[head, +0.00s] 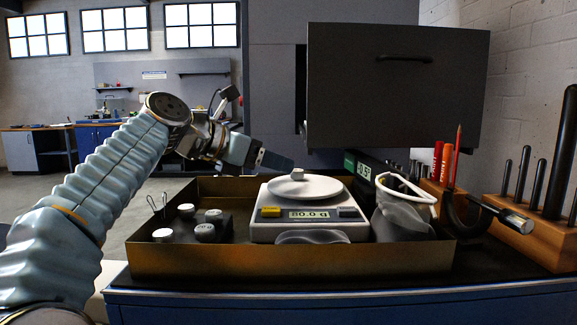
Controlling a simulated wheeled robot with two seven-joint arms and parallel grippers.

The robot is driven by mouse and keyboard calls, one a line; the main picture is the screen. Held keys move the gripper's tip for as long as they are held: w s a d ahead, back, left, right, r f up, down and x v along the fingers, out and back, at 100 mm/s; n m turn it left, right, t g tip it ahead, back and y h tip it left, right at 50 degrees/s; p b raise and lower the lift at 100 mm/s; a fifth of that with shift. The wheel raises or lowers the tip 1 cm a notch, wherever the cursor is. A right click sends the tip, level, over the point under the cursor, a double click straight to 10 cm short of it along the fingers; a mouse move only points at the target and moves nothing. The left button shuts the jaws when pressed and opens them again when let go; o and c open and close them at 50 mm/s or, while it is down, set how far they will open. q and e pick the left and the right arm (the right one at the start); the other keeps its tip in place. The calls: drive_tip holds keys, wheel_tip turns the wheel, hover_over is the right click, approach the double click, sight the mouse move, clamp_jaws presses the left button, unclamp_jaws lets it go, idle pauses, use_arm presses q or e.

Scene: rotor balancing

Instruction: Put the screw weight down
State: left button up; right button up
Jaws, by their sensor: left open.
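A small pale piece, which looks like the screw weight (297,174), rests on the round pan (318,188) of the white scale (262,233). The scale's display (309,214) reads 80.0 g. My left gripper (281,163) is open, just left of and slightly above the small piece, with its dark fingers pointing right. A small gap seems to show between fingers and piece. My right gripper is not in view.
The scale stands in a shallow brass-coloured tray (290,262) on the bench. Several small weights (186,210) lie in its left part, and a grey bag (400,222) in its right. Red markers (446,165) and a wooden tool block (535,232) stand at right. A dark cabinet (395,90) hangs behind.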

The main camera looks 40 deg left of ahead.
use_arm(q)
drive_tip(key=v, duration=0.7)
drive_tip(key=shift+p, duration=0.3)
